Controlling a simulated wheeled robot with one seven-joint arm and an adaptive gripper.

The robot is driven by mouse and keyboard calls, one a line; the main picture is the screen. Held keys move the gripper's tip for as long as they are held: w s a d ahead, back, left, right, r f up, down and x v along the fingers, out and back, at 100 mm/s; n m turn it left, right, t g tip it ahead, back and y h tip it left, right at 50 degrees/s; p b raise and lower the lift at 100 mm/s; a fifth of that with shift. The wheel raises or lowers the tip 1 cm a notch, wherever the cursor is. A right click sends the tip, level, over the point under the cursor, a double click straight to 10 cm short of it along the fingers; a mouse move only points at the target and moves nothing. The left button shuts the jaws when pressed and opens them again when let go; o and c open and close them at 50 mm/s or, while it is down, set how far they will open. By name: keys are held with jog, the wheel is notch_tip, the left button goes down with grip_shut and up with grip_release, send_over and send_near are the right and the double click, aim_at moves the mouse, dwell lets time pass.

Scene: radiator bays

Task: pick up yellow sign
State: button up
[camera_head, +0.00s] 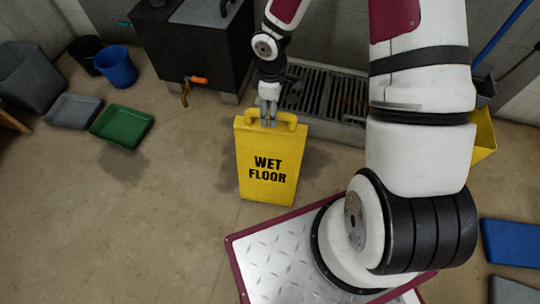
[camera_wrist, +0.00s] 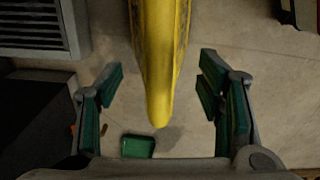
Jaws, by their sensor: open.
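The yellow sign (camera_head: 268,175) with the words WET FLOOR stands upright on the floor in the head view, in front of the drain grate. Its handle is at the top. My gripper (camera_head: 268,112) is at the handle, pointing down. In the wrist view the sign's yellow top edge (camera_wrist: 160,70) runs down between the two open fingers of my gripper (camera_wrist: 163,95). A gap shows on both sides, and neither finger appears to touch it. How deep the handle sits between the fingers is hard to tell.
A dark tank (camera_head: 190,45) with an orange-handled tap stands behind left. A floor grate (camera_head: 335,95) lies behind the sign. A green tray (camera_head: 122,126), grey tray (camera_head: 72,111) and blue bucket (camera_head: 116,66) are at the left.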

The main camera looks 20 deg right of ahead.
jog(key=shift+w+a+f+b, duration=0.1)
jog(key=shift+f+b, duration=1.6)
jog(key=shift+f, duration=1.45)
jog(key=shift+r, duration=0.1)
grip_shut()
